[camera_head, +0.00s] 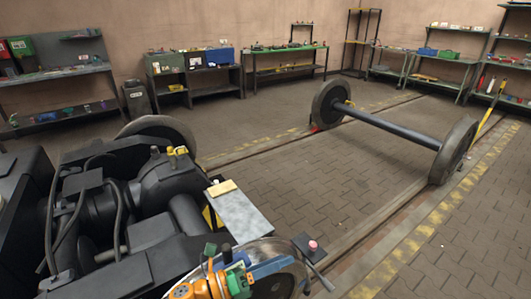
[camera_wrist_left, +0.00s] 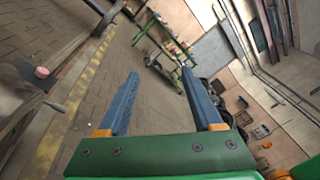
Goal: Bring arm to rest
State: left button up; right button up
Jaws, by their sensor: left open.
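My left gripper (camera_head: 280,265) shows at the bottom of the head view, with an orange and green wrist and blue fingers. It is in front of the wheel at the near end of the dark bogie (camera_head: 130,210). In the left wrist view the two blue fingers of my left gripper (camera_wrist_left: 160,74) stand wide apart with nothing between them. My right gripper is in neither view.
A dark plate with a pink knob (camera_head: 313,246) is close right of my left gripper. A loose wheelset (camera_head: 390,122) stands on the floor rails beyond. Benches (camera_head: 290,60) and shelves line the back wall. The paved floor (camera_head: 300,180) between is clear.

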pick_arm(q)
jog(key=s+a+f+n+t+y+p, duration=0.1)
jog(key=s+a+f+n+t+y, duration=0.15)
jog(key=a+f+n+y, duration=0.65)
jog(key=s+a+f+n+t+y, duration=0.1)
jog(key=s+a+f+n+y, duration=0.3)
jog(key=f+n, duration=0.95)
jog(key=s+a+f+n+g+y, duration=0.1)
jog(key=s+a+f+n+g, duration=0.2)
jog(key=s, duration=0.7)
jog(key=s+a+f+n+g+y, duration=0.1)
jog(key=s+a+f+n+g, duration=0.1)
jog(key=s+f+n, duration=0.3)
jog(key=s+a+f+n+g+y, duration=0.1)
jog(key=s+a+f+n+g, duration=0.2)
jog(key=s, duration=1.1)
jog(key=f+n+g, duration=0.2)
jog(key=n, duration=0.1)
jog(key=shift+s+a+y+p, duration=0.3)
jog(key=shift+a+y+p, duration=0.05)
jog(key=shift+y+p, duration=0.05)
jog(key=shift+w, duration=0.1)
